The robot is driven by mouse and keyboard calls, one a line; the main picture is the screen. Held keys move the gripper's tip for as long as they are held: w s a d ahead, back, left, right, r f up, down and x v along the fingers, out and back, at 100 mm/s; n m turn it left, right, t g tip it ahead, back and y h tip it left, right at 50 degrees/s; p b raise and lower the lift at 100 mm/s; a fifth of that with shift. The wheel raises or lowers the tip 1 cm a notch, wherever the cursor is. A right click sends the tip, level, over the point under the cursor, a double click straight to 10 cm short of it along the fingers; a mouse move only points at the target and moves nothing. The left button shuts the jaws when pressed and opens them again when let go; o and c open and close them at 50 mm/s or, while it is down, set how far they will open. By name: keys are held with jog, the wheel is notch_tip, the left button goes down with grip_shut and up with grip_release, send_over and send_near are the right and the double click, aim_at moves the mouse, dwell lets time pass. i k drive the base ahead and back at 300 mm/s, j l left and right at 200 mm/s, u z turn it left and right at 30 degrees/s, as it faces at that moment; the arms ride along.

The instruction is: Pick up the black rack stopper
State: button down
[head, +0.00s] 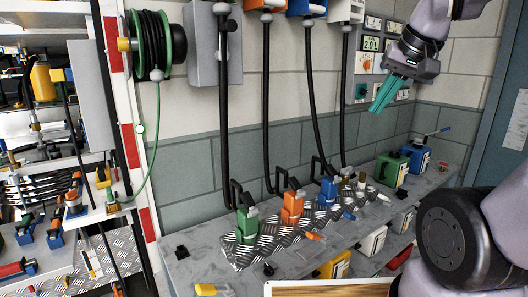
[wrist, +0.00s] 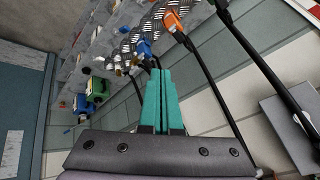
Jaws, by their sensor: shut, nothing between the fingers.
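My gripper (head: 378,106) has teal fingers and is raised in front of the wall at the upper right of the head view, above the bench. Its fingers are together and empty; they also show in the wrist view (wrist: 162,76). A small black piece (head: 181,252) lies at the left end of the grey bench (head: 200,272). Another small dark piece (head: 268,269) lies near the bench's front edge. I cannot tell which of them is the rack stopper. Both are far to the left of and below my gripper.
Green (head: 247,225), orange (head: 292,206) and blue (head: 328,191) tanks stand on a checkered metal plate with black hoses above. Green (head: 391,168) and blue (head: 417,158) containers stand at the bench's right. A yellow-handled item (head: 206,290) lies at the front left.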

aim_at(402, 194)
jog(key=z, duration=0.85)
